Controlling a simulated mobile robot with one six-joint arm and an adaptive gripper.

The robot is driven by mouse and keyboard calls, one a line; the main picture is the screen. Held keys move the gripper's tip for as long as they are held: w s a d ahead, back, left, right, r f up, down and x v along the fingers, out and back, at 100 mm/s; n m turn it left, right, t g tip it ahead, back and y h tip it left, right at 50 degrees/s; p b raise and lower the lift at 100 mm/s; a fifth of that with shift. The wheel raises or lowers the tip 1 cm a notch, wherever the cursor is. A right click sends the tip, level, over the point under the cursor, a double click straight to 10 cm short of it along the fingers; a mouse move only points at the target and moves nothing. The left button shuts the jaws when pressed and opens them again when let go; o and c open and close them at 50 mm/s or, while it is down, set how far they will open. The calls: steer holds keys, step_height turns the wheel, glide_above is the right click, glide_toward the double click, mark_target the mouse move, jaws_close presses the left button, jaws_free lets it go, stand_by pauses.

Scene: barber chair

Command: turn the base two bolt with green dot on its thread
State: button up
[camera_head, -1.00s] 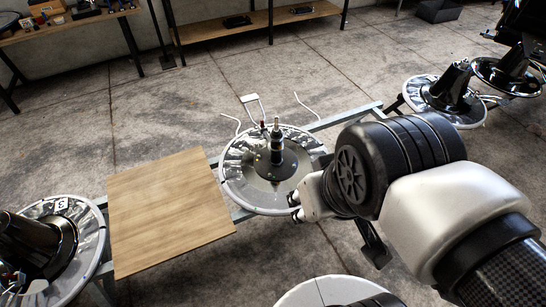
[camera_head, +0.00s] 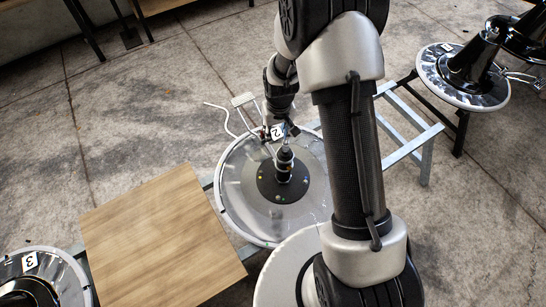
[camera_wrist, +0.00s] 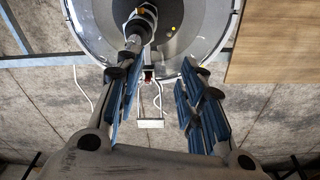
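Small coloured dots sit on the hub, including a yellow one (camera_wrist: 174,29) in the wrist view. I cannot make out which bolt has a green dot on its thread. My gripper (camera_wrist: 161,82) is open, its blue-padded fingers apart with nothing between them. In the wrist view its left finger overlaps the lower end of the post (camera_wrist: 139,24); contact is unclear.
A wooden board (camera_head: 160,240) lies left of base two. A metal frame (camera_head: 410,145) runs beside the disc.

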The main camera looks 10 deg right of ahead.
steer(key=g+b, duration=0.1)
glide_toward(278, 197)
step_height(278, 197, down, 7)
steer(key=b, duration=0.6)
steer(key=shift+f, duration=0.2)
jaws_close()
